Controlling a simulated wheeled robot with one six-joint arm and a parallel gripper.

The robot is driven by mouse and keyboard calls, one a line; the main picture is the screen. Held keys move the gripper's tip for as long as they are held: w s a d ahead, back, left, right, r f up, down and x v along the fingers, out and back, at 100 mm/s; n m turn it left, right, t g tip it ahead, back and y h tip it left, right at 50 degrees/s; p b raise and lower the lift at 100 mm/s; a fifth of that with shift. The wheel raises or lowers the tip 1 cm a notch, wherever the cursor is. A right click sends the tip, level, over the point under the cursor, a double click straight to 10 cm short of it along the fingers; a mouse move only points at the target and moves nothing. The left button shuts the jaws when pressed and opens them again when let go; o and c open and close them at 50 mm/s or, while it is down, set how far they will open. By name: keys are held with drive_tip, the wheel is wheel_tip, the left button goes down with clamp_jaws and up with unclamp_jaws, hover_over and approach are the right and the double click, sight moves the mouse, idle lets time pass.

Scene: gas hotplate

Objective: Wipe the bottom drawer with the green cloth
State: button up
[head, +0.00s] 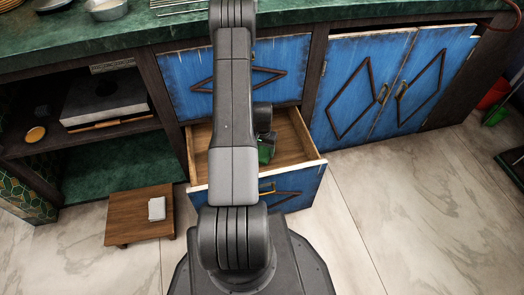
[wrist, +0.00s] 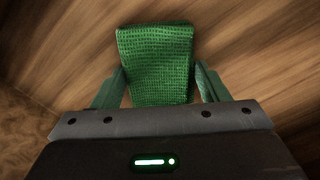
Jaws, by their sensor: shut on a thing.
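The bottom drawer (head: 304,146) is pulled open below a shut blue drawer, its wooden inside showing. The green cloth (wrist: 156,62) is between the fingers of my gripper (wrist: 157,88) in the wrist view, over the drawer's wood floor (wrist: 240,50). In the head view a bit of the green cloth (head: 265,153) shows inside the drawer beside my arm. My gripper is shut on the cloth. My arm hides much of the drawer's left part. I cannot tell if the cloth touches the wood.
The blue upper drawer (head: 183,85) is shut above. Blue cabinet doors (head: 350,85) are shut at the right. A low wooden stool (head: 130,212) with a small pale object (head: 157,209) stands at the left. The tiled floor at the right front is clear.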

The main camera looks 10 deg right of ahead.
drive_tip(key=shift+w, duration=0.45)
wheel_tip(320, 180, up, 3)
drive_tip(key=shift+f+p, duration=0.15)
drive_tip(key=shift+p, duration=0.35)
drive_tip(key=shift+r+p, duration=1.3)
drive_tip(key=shift+r, duration=1.4)
drive_tip(key=shift+a, duration=0.1)
